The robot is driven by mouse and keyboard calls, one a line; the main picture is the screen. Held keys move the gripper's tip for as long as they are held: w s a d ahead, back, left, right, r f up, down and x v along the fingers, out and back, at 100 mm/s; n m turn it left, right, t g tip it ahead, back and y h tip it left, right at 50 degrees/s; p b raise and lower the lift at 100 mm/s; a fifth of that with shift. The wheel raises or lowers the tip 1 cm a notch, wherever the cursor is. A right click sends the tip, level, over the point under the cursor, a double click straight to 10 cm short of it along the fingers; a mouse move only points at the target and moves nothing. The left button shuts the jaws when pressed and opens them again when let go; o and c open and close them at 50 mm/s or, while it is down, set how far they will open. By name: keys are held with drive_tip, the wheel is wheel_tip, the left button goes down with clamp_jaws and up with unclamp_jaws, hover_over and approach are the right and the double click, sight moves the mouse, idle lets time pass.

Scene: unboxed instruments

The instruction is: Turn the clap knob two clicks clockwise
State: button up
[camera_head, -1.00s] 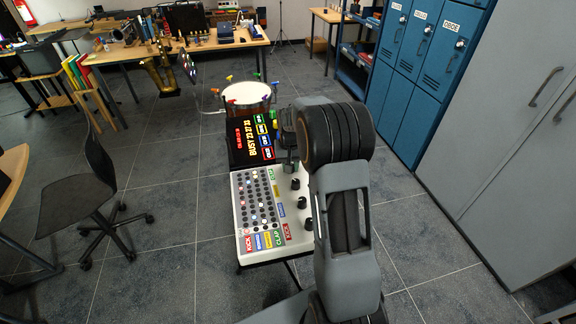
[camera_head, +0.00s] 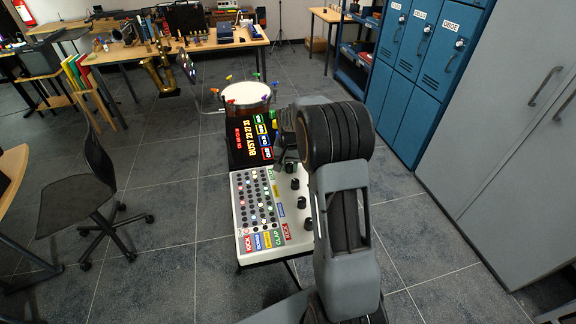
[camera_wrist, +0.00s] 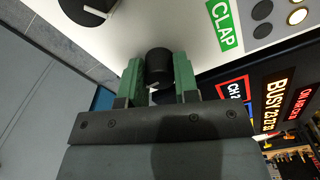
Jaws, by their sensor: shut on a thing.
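The black clap knob (camera_wrist: 158,66) stands on the white panel beside a green CLAP label (camera_wrist: 223,24) in the wrist view. My gripper (camera_wrist: 157,76) has its green fingers on either side of this knob and is shut on it. I cannot make out the knob's pointer mark.
Another black knob (camera_wrist: 88,10) with a white pointer lies close by. Several knobs, coloured labels and lit buttons are on the panel. A dark display (camera_head: 246,148) and a drum (camera_head: 247,93) stand beyond it. Blue lockers (camera_head: 425,70) are at the right.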

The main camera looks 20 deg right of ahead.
sight(289, 164)
drive_tip(key=o, duration=0.8)
drive_tip(key=shift+a, duration=0.1)
drive_tip(key=shift+o, duration=0.6)
drive_tip(key=shift+r, duration=0.1)
wheel_tip(289, 164, up, 14)
drive_tip(key=shift+f, duration=0.2)
drive_tip(key=s+a+n+t, duration=0.1)
drive_tip(key=s+a+n, duration=0.2)
drive_tip(key=s, duration=0.8)
drive_tip(key=s+a+f+n+t+p, duration=0.1)
drive_tip(key=s+a+n+t, duration=0.1)
drive_tip(key=s+a, duration=0.6)
drive_tip(key=s+n, duration=0.1)
drive_tip(key=s, duration=0.2)
drive_tip(key=shift+s+a+f+n+t, duration=0.15)
drive_tip(key=shift+f+n+t, duration=0.15)
drive_tip(key=shift+n, duration=0.1)
